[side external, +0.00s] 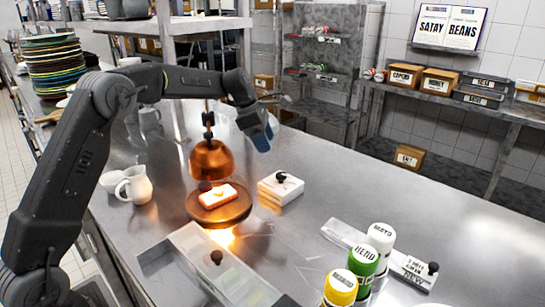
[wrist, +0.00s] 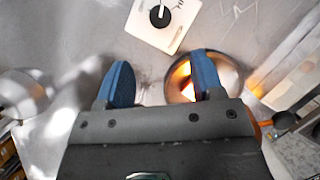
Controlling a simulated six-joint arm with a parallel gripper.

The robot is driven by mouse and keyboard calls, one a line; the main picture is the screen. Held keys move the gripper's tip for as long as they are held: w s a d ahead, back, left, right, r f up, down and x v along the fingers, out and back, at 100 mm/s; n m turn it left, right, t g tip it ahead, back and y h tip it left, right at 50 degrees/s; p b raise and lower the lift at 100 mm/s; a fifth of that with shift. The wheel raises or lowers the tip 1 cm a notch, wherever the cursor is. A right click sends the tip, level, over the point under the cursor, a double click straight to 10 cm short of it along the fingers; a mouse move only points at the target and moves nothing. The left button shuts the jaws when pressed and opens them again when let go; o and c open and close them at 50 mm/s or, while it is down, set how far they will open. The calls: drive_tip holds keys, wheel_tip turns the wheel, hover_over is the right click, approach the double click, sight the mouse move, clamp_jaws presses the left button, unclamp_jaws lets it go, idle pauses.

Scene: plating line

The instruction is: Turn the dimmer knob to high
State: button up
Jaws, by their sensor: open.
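The dimmer is a white box (side external: 270,190) with a black knob (side external: 281,177) on top, standing on the steel counter right of the copper heat lamp (side external: 210,160). In the wrist view the knob (wrist: 159,16) shows at the top edge, with a white pointer line and partly legible markings on the box (wrist: 160,36). The knob's exact setting is hard to read. The lamp glows over a white block (side external: 217,196) on a round brown board (side external: 240,209). My gripper (side external: 260,137) has blue fingers. It is open and empty, above and behind the dimmer; in the wrist view the fingers (wrist: 162,76) are apart, below the box.
Labelled bottles (side external: 364,262) stand at front right. A white pitcher (side external: 136,184) stands left of the lamp, and stacked plates (side external: 55,65) are at back left. Counter right of the dimmer is clear.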

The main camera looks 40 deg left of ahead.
drive_tip(key=shift+v, duration=1.5)
drive_tip(key=m+y, duration=0.7)
drive_tip(key=m, duration=0.6)
approach(281, 174)
drive_tip(key=shift+m+g, duration=0.3)
drive_tip(key=x, duration=0.8)
drive_tip(key=shift+w+f, duration=0.35)
drive_tip(key=c, duration=0.9)
